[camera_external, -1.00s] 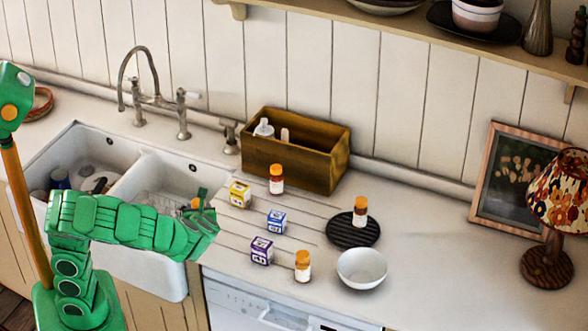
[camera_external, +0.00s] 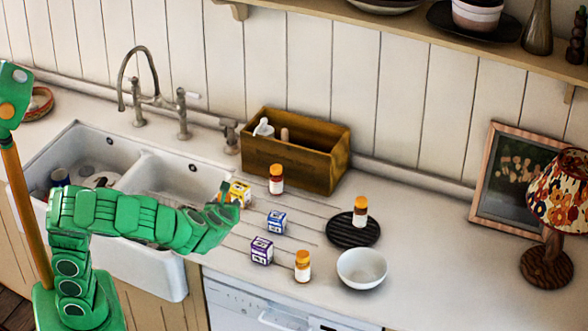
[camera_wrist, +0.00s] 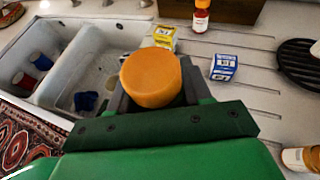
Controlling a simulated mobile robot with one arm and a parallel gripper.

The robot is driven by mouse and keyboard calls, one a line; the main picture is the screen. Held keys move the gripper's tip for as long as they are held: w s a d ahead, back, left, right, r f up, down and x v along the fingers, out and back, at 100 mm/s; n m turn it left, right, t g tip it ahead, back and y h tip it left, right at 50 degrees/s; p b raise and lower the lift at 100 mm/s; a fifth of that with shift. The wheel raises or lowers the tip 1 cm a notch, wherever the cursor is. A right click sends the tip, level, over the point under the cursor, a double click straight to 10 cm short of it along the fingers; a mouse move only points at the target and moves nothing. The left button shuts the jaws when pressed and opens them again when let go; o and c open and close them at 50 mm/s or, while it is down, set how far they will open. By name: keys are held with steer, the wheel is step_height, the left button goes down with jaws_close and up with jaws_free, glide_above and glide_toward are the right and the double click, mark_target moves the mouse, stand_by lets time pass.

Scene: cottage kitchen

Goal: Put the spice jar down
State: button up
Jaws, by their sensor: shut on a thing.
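My gripper (camera_external: 227,196) is shut on a spice jar, whose round orange cap (camera_wrist: 151,78) fills the middle of the wrist view. The jar's body is hidden below the cap, and in the outside view my gripper mostly covers it. My gripper is near the right rim of the sink, in front of the yellow box (camera_external: 240,192). I cannot tell whether the held jar touches the counter (camera_external: 430,270). Other orange-capped jars stand on the counter: one behind the boxes (camera_external: 276,179), one at the front (camera_external: 302,266) and one on the black trivet (camera_external: 360,212).
A blue box (camera_external: 277,222) and a purple box (camera_external: 262,250) stand right of my gripper. A white bowl (camera_external: 361,268) is farther right. The double sink (camera_external: 165,180) lies left, with cups in it. A wooden crate (camera_external: 330,165) stands behind. The counter right of the bowl is clear.

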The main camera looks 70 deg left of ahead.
steer(key=w+d+r+m+t+h, duration=0.1)
steer(key=w+m+t, duration=0.1)
steer(key=w, duration=0.9)
steer(key=w+r+m+t+h, duration=0.1)
steer(key=w+m+t+h, duration=0.15)
steer(key=w, duration=0.75)
glide_above(338, 221)
steer(key=shift+y, duration=0.45)
steer(key=f, duration=0.9)
steer(key=shift+s+f, duration=0.35)
steer(key=shift+w+f, duration=0.3)
steer(key=shift+f, duration=1.55)
steer(key=shift+f, duration=0.1)
steer(key=o, duration=0.9)
steer(key=shift+o, duration=0.2)
